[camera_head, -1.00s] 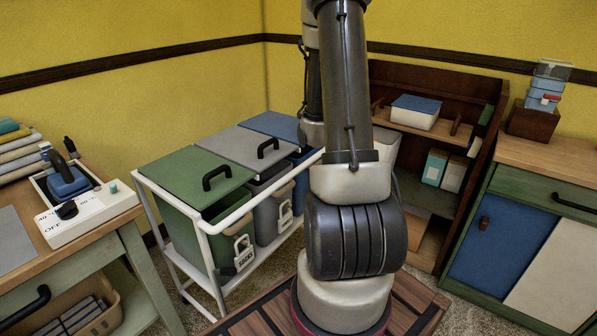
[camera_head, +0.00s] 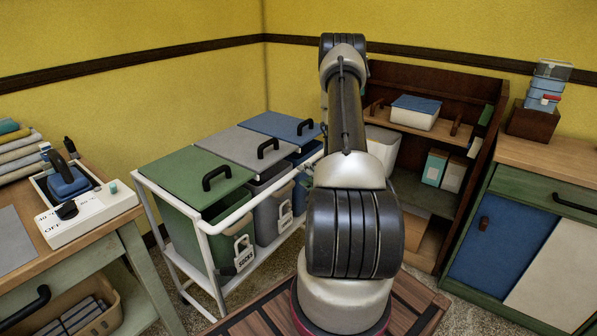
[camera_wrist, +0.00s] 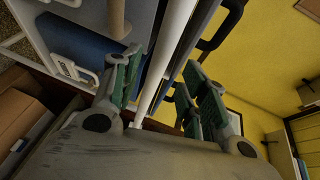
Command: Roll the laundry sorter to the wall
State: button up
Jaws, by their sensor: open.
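The laundry sorter is a white tube frame (camera_head: 212,229) with green (camera_head: 185,172), grey (camera_head: 235,142) and blue (camera_head: 283,124) lids, each with a black handle. The green bin's tag reads SOCKS. The sorter stands near the left yellow wall; I cannot tell the gap behind it. In the head view my gripper is mostly hidden behind my arm, near the rail's far end. In the wrist view my gripper (camera_wrist: 162,78) is open, its green-padded fingers apart, with a white rail (camera_wrist: 168,62) running between them. I cannot tell whether the pads touch it.
A workbench (camera_head: 122,222) with a white control box (camera_head: 90,214) stands close on the left. A dark wooden shelf unit (camera_head: 478,175) stands behind, right of the sorter. A green cabinet (camera_head: 480,290) with a wooden top is on the right. A strip of speckled floor (camera_head: 255,293) shows before the sorter.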

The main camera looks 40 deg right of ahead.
jog(key=x, duration=0.6)
jog(key=shift+w, duration=0.15)
grip_shut()
